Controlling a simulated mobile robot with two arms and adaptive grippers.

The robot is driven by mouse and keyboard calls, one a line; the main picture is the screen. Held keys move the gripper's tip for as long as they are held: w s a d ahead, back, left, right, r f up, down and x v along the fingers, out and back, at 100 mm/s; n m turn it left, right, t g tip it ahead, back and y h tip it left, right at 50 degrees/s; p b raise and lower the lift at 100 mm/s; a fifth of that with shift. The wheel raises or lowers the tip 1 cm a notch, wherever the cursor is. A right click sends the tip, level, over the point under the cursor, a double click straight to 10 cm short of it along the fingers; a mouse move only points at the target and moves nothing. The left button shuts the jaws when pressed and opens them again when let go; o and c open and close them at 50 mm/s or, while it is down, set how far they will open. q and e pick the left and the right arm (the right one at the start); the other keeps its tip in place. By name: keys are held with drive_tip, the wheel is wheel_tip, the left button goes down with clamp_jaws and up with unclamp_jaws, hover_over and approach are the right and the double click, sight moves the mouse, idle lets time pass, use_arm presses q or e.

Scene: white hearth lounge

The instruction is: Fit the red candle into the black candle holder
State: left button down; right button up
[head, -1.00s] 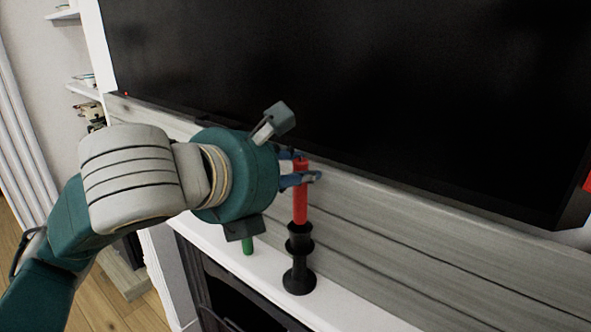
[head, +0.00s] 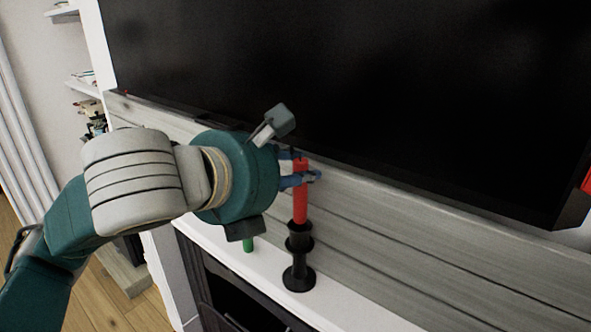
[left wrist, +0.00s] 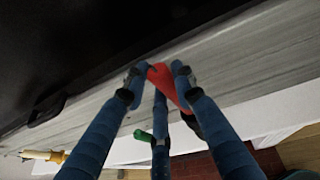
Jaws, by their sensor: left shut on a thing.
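The red candle (head: 301,204) stands upright in the head view, its lower end at the top of the black candle holder (head: 299,270). I cannot tell whether its base is seated inside the holder's cup or only resting at it. My left gripper (head: 303,177) is shut on the candle's upper part, coming in from the left. In the left wrist view the red candle (left wrist: 165,82) lies between my blue fingers, and the holder is mostly hidden behind them. My right gripper is not in view.
The holder stands on a white mantel ledge (head: 365,318). A green candle (head: 248,244) is behind my gripper, to the left. A large dark screen (head: 350,90) hangs close above, over grey wood panelling (head: 400,240). Shelves (head: 82,85) are at far left.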

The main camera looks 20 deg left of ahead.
sight(294, 195)
use_arm(q)
drive_tip(key=shift+f+b, duration=0.7)
drive_tip(key=shift+f, duration=0.55)
drive_tip(key=shift+f+b, duration=0.3)
drive_tip(key=shift+f+b, duration=0.75)
drive_tip(key=c, duration=1.3)
unclamp_jaws()
drive_tip(key=shift+c, duration=0.2)
drive_tip(key=shift+r, duration=0.15)
wheel_tip(294, 195, up, 10)
drive_tip(key=shift+f, duration=0.1)
